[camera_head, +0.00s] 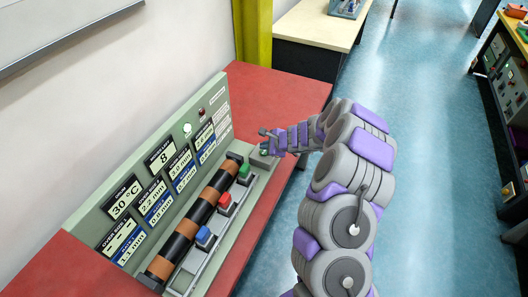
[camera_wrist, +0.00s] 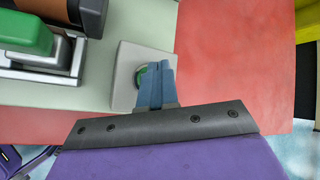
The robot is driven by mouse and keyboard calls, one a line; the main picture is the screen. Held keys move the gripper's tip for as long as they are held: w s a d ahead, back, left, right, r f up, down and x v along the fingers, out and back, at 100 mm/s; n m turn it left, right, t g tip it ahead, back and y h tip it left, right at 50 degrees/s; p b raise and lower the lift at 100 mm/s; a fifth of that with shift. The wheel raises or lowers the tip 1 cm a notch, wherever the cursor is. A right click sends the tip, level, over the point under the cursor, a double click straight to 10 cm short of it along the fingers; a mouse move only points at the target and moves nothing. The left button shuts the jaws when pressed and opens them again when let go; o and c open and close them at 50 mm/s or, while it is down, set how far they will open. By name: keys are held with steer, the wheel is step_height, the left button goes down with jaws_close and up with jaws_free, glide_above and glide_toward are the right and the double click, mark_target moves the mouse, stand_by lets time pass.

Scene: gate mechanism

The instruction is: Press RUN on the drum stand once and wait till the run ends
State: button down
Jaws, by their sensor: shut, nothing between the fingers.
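The drum stand (camera_head: 75,222) is a pale green bench unit with an upright panel of displays. A drum (camera_head: 183,232) with black and orange bands lies along it. A round green button (camera_wrist: 140,76) sits on a square grey plate (camera_wrist: 126,58) at the stand's end, and the fingers partly cover it in the wrist view. I cannot read a RUN label. My gripper (camera_wrist: 158,68) is shut and empty, its fingertips over the button's right part. I cannot tell whether they touch it. In the head view my gripper (camera_head: 265,140) is at the same corner.
Green (camera_head: 244,171), red (camera_head: 225,202) and blue (camera_head: 205,236) blocks sit in a row beside the drum. One display (camera_head: 123,197) reads 30 °C and another (camera_head: 162,154) reads 8. A round lamp (camera_head: 187,128) looks lit. The red tabletop (camera_head: 285,95) is bare behind the stand.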

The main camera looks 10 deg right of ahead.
steer(key=shift+r+p, duration=1.95)
steer(key=shift+r, duration=0.6)
steer(key=shift+f, duration=0.1)
